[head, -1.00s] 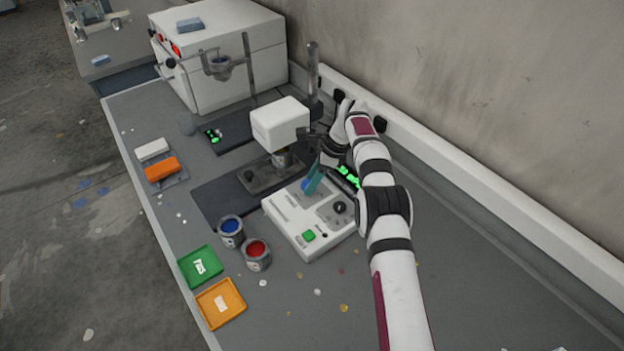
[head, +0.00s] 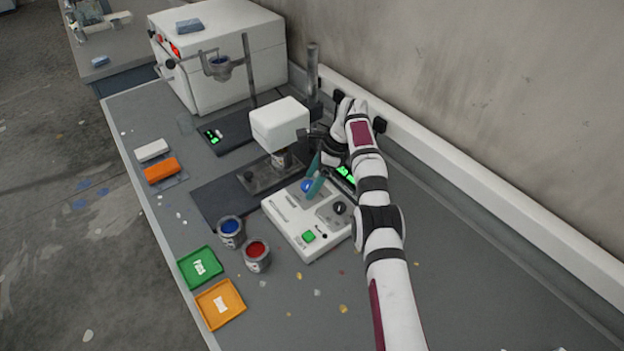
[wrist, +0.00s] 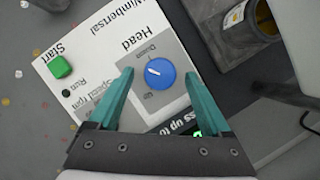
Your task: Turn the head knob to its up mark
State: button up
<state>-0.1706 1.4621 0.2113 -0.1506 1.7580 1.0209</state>
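The blue head knob (wrist: 159,74) sits on a grey patch of the white control panel (wrist: 90,57), under the word Head. Its white pointer line points to the left in the wrist view, tilted slightly up. A Down label lies above the knob and an Up label below it, both small and blurred. My gripper (wrist: 159,73) is open, with its teal fingers on either side of the knob; I see gaps and no clear contact. In the head view the knob (head: 307,187) shows beside my gripper's teal fingers (head: 316,178).
The panel also has a green Start button (wrist: 59,65) and a black knob (head: 339,208). A mixer with a white head (head: 279,122) stands behind it. Blue (head: 231,231) and red (head: 257,255) paint pots stand to the left. The front right bench is mostly clear.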

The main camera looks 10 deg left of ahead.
dwell(0.3)
jog(key=shift+a+m, duration=0.1)
jog(key=shift+m, duration=0.3)
jog(key=m, duration=0.2)
jog(key=m+t, duration=0.2)
jog(key=m, duration=0.1)
jog(key=shift+s+r+m, duration=0.1)
jog(key=shift+s+m, duration=0.2)
jog(key=shift+s, duration=0.05)
jog(key=s+d+r+m+t, duration=0.1)
jog(key=d+r, duration=0.2)
jog(key=r, duration=0.4)
jog(key=s+d+r, duration=0.2)
jog(key=r, duration=0.5)
jog(key=s+d+r+n, duration=0.2)
jog(key=s+n, duration=0.1)
jog(key=s, duration=0.3)
jog(key=s+d+r+n+g+h, duration=0.1)
jog(key=s+d+r+n, duration=0.1)
jog(key=s, duration=0.4)
jog(key=s+d+r+n, duration=0.2)
jog(key=s+n, duration=0.1)
jog(key=s, duration=0.3)
jog(key=shift+s+d+r+n+h, duration=0.15)
jog(key=shift+r+n+h, duration=0.15)
jog(key=shift+n, duration=0.1)
